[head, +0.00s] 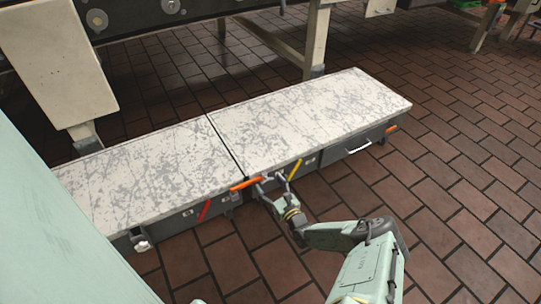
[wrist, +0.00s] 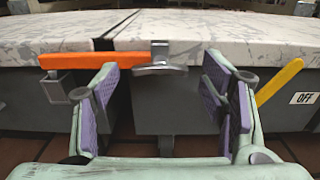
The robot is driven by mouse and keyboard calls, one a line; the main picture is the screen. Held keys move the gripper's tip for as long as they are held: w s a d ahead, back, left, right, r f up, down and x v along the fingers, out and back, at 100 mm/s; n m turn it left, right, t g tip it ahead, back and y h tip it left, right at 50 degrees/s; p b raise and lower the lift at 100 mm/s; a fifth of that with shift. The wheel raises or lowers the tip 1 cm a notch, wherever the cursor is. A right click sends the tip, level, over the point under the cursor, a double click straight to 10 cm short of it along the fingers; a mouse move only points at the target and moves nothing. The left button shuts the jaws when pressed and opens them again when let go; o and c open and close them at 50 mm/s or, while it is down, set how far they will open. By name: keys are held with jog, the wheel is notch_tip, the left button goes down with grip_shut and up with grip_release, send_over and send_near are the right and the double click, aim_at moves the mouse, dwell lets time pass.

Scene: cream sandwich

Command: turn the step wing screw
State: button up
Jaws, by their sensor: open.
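The step is a low bench in two sections with a scuffed white top (head: 305,112) and dark grey sides. In the wrist view, a small grey metal piece (wrist: 160,68), which looks like the wing screw, sits under the top's front edge near the seam. Its wings look roughly level. My gripper (head: 271,184) is at the step's front side near the seam. In the wrist view my gripper (wrist: 162,82) is open, with purple-padded fingers left and right of the metal piece and a gap on both sides. Contact does not show. In the head view the screw is too small to tell.
An orange lever (wrist: 75,61) lies just left of the metal piece, close to the left finger. A yellow lever (wrist: 280,80) with an OFF label (wrist: 304,98) is to the right. A red bar (head: 205,210) is further left. The brick floor (head: 455,190) is open at right.

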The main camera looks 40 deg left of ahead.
jog(key=shift+c, duration=0.3)
jog(key=c, duration=1.1)
